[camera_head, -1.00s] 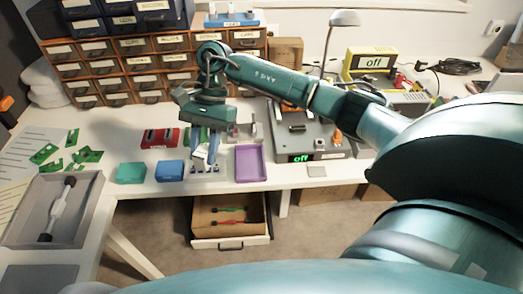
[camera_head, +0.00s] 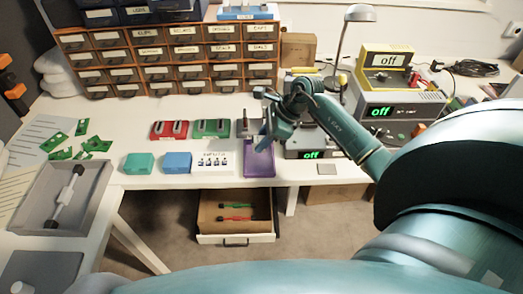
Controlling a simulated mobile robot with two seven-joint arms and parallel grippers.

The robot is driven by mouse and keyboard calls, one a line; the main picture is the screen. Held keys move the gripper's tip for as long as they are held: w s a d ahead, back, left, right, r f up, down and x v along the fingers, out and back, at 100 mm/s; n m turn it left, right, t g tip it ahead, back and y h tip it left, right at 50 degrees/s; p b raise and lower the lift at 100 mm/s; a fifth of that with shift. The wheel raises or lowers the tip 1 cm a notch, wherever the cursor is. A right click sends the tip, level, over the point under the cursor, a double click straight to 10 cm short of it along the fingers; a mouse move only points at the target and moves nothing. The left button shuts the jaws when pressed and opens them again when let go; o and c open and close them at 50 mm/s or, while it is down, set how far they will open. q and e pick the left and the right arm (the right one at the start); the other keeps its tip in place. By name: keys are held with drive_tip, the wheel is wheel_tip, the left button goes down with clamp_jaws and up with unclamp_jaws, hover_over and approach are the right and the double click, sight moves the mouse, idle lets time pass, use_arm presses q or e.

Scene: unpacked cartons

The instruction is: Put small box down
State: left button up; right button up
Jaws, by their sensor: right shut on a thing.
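My right gripper (camera_head: 270,128) reaches in from the right and is over the back part of the purple tray (camera_head: 259,166). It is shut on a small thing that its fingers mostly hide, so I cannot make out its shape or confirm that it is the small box. A teal box (camera_head: 138,164) and a blue box (camera_head: 177,163) stand at the front of the white table. Behind them are a red box (camera_head: 168,131) and a green box (camera_head: 211,128). A grey container (camera_head: 249,129) is just left of the gripper. My left gripper is not in view.
A white card with small parts (camera_head: 213,163) lies left of the purple tray. Devices with "off" displays (camera_head: 384,84) stand right. A drawer cabinet (camera_head: 165,62) is behind. A grey tray (camera_head: 62,195) lies left. An open drawer (camera_head: 236,217) juts out below the table.

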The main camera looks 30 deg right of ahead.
drive_tip(key=shift+f, duration=2.15)
drive_tip(key=o, duration=0.6)
drive_tip(key=shift+f, duration=0.1)
drive_tip(key=shift+c, duration=0.2)
drive_tip(key=o, duration=0.4)
